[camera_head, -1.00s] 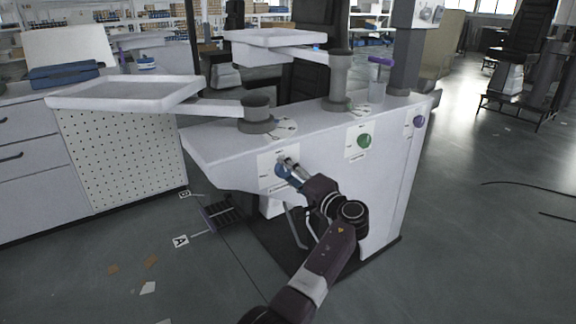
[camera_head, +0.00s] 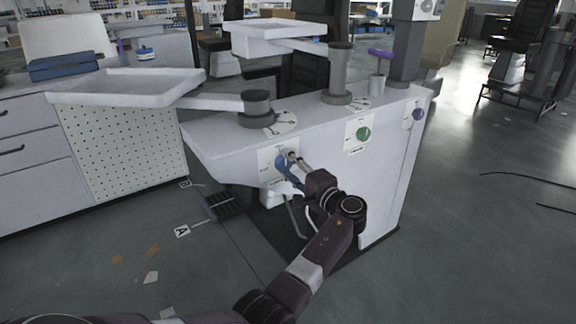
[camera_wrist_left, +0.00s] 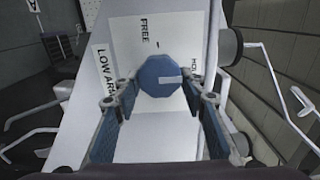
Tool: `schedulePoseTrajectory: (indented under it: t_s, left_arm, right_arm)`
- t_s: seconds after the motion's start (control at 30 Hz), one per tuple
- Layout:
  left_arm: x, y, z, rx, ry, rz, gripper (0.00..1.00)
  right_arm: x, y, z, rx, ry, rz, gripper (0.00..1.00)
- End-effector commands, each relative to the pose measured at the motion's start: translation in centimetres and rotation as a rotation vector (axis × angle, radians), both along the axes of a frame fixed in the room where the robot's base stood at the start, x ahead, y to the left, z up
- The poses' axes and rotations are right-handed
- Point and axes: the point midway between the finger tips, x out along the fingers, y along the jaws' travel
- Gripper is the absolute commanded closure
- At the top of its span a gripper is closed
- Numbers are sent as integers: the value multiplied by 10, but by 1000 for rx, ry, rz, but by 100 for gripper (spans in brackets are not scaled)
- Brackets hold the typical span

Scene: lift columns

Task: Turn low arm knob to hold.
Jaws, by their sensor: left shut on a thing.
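The low arm knob (camera_wrist_left: 160,84) is blue and sits on a white label plate on the column's front. Its white pointer mark points right, toward the partly hidden "HO" lettering (camera_wrist_left: 194,69). "FREE" (camera_wrist_left: 145,31) is at the top of the plate and "LOW ARM" (camera_wrist_left: 105,75) at its left. My left gripper (camera_wrist_left: 160,92) is shut on the knob, one finger at each side. In the head view the left gripper (camera_head: 287,163) reaches the lower left label plate and largely covers the knob. My right gripper is not in view.
A green knob (camera_head: 363,134) and a purple knob (camera_head: 418,114) are farther right on the same housing. A white tray arm (camera_head: 130,88) extends left above. A pedal (camera_head: 222,205) lies on the floor below. Open floor is to the right.

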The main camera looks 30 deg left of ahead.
Motion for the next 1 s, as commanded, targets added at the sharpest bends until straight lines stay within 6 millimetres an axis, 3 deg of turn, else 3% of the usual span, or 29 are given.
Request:
schedulePoseTrajectory:
  t_s: [0.1,0.13,0.27,0.67,1.0]
  left_arm:
    - [1,0,2,4,-1,-4,86]
    - [1,0,2,4,-2,-4,60]
    - [1,0,1,3,-1,-3,45]
    - [-3,-9,0,1,-1,-2,45]
    - [-29,-73,-1,-1,-1,-5,45]
  right_arm:
    - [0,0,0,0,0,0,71]
    - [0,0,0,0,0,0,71]
    - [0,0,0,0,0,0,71]
    - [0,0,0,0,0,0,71]
    - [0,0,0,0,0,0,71]
